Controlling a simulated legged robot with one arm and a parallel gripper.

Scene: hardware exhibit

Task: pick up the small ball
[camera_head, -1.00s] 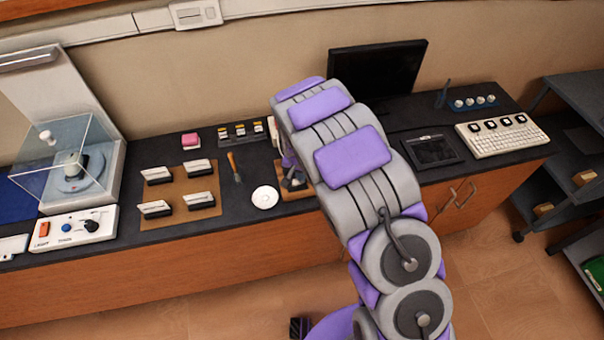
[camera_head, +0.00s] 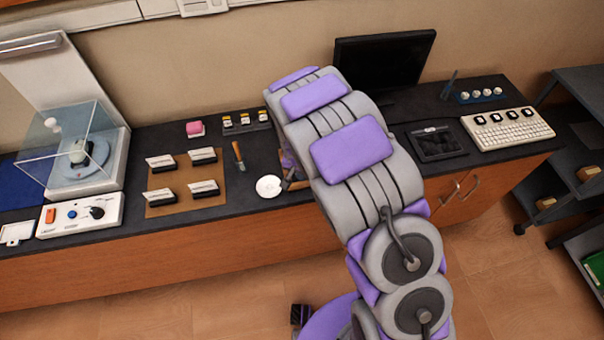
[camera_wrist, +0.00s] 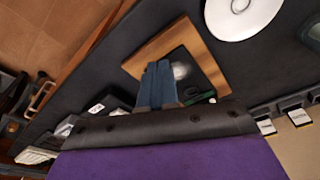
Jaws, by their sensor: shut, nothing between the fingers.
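My gripper (camera_wrist: 158,67) shows in the wrist view as blue fingers pressed together, with nothing between them. A small pale, shiny ball (camera_wrist: 181,70) lies just right of the fingertips, partly hidden by them. It is within a square wooden tray (camera_wrist: 207,66) with a dark inside. I cannot tell whether the fingers touch the ball. In the head view my arm covers most of the tray and gripper, and the ball cannot be made out there.
A white disc (camera_head: 269,186) lies left of the tray; it also shows in the wrist view (camera_wrist: 240,14). A brown-handled tool (camera_head: 238,154) and a brown board (camera_head: 214,173) with several card holders are farther left. A monitor (camera_head: 384,60) stands behind my arm.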

